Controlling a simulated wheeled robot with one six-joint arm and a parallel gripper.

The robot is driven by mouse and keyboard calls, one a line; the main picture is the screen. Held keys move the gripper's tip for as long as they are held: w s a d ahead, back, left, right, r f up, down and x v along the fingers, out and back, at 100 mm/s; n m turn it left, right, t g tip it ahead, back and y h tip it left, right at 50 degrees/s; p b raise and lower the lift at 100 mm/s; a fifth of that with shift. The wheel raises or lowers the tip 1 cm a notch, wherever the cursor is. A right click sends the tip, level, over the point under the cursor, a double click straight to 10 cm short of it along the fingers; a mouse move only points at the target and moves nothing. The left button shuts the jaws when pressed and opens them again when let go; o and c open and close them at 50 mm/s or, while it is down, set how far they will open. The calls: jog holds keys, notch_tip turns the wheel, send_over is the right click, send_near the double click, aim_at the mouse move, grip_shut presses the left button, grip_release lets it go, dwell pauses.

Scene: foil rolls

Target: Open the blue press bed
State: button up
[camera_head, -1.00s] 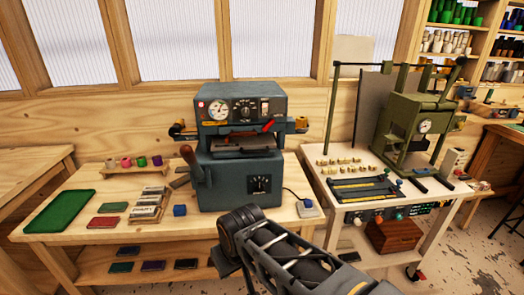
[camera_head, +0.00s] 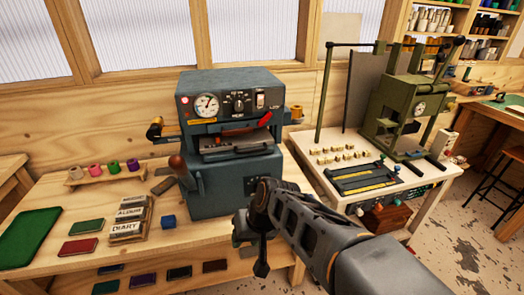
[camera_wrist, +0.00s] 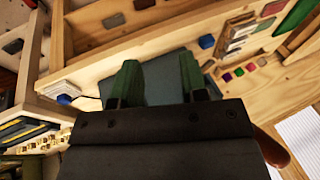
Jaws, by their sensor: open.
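The blue press (camera_head: 215,190) stands on the wooden bench, with a gauge and dials on its upper front. Its bed (camera_head: 235,148) shows as a dark plate in the slot under the head. I cannot tell how far out the bed sits. A lever with a brown knob (camera_head: 177,162) is at its left side, and a red handle (camera_head: 264,121) is at its upper right. My gripper (camera_head: 248,235) is in front of the press's lower right, apart from the bed. In the wrist view my gripper (camera_wrist: 158,82) has its two green fingers apart, with nothing between them.
A blue cube (camera_head: 168,221), labelled type blocks (camera_head: 130,218) and a green tray (camera_head: 30,234) lie on the bench left of the press. Several coloured rolls (camera_head: 113,167) stand behind. A green press (camera_head: 408,110) stands on the white-topped table at right.

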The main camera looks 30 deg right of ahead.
jog(key=w+r+m+t+y, duration=0.2)
jog(key=w+m+y, duration=0.1)
jog(key=w, duration=0.2)
jog(key=m+t+h+p, duration=0.3)
jog(key=m+t, duration=0.7)
jog(key=m, duration=0.2)
send_near(251, 152)
jog(key=p+x, duration=0.2)
jog(key=x, duration=0.7)
jog(key=shift+p, duration=0.3)
jog(key=shift+c, duration=0.2)
grip_shut()
